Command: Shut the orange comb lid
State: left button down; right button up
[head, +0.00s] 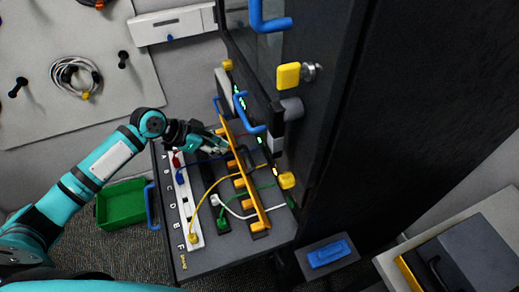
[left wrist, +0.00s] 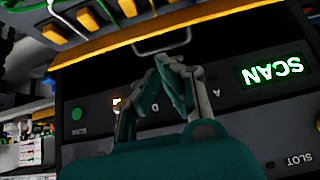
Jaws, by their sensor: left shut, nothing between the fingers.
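The orange comb lid (head: 246,172) is a long thin strip running along the dark cable tray in the head view, seen nearly edge-on. Orange blocks (head: 240,183) line its left side. In the left wrist view the lid (left wrist: 225,14) crosses the top as an orange band, with a curved handle (left wrist: 163,46) below it. My left gripper (head: 218,146) is shut and empty beside the lid's far end. Its fingertips also show in the left wrist view (left wrist: 168,66), just below the handle; contact cannot be told. My right gripper is not in view.
Coloured cables cross the lettered white strip (head: 186,205) and tray. A dark cabinet (head: 345,130) with blue handles stands close on the right. A lit SCAN display (left wrist: 272,72) is on the panel. A green bin (head: 121,204) sits at left.

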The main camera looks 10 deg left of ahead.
aim_at(249, 158)
pick_arm(q)
jog(key=p+x, duration=0.2)
jog(key=x, duration=0.7)
jog(key=shift+s+d+p, duration=0.15)
jog(key=shift+d+p, duration=0.1)
jog(key=shift+p, duration=0.15)
jog(key=shift+f, duration=0.15)
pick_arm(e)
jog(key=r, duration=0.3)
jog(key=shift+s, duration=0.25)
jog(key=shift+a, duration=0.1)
